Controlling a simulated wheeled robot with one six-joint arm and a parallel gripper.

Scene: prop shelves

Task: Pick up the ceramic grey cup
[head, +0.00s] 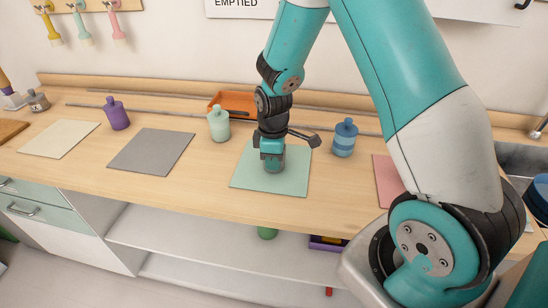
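My gripper (272,150) points down over the pale green mat (288,187) near the middle of the counter. A small grey-teal object (272,166) shows right below it, at the mat. The gripper hides most of this object, so I cannot tell if it is the grey cup or whether the fingers hold it. A small grey pot-like thing (37,102) with a knob on top stands at the far left of the counter. I see no other clearly grey cup.
A mint bottle (219,125) stands left of my gripper, a striped blue one (344,140) right, a purple one (115,115) farther left. An orange tray (234,103) lies behind. The grey mat (152,151) and cream mat (60,139) are bare.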

